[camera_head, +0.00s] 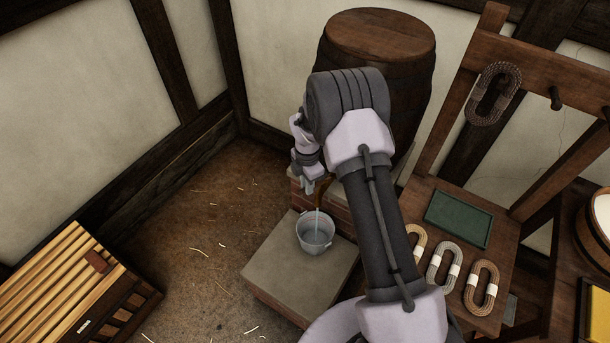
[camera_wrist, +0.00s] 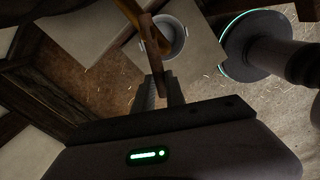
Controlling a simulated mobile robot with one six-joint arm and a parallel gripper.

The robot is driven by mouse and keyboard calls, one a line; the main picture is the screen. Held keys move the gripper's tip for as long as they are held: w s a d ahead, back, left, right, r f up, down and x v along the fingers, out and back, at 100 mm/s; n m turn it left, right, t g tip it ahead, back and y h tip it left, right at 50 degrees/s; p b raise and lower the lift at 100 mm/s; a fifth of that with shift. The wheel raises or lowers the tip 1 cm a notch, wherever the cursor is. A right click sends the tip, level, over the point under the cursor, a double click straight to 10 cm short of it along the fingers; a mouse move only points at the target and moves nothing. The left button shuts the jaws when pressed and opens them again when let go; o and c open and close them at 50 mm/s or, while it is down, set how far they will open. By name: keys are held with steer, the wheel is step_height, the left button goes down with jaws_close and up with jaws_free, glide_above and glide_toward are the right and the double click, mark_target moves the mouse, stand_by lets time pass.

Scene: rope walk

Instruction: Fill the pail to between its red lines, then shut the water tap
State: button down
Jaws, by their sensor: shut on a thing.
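The grey metal pail (camera_head: 315,247) stands upright on a pale slab below the tap (camera_head: 322,192). A thin stream of water (camera_head: 317,218) falls from the tap into it. The red lines and the water level cannot be made out. My gripper (camera_head: 308,186) is at the tap, above and slightly left of the pail. In the wrist view my gripper (camera_wrist: 161,88) is shut on the tap's brown handle (camera_wrist: 157,66). The pail (camera_wrist: 183,38) shows partly behind the tap there. My arm hides part of the tap's surroundings in the head view.
A large barrel (camera_head: 378,34) stands behind the tap. The slab (camera_head: 281,262) has bare room around the pail. A slatted wooden crate (camera_head: 75,290) is at lower left. A bench (camera_head: 428,191) with rope coils and a green tray (camera_head: 459,218) is at right.

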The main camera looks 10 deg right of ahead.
steer(key=shift+s+d+n, duration=0.15)
steer(key=shift+s+n, duration=0.15)
steer(key=shift+n, duration=0.4)
steer(key=c, duration=1.4)
jaws_free()
step_height(320, 180, up, 17)
steer(key=p, duration=0.5)
steer(key=shift+r, duration=0.2)
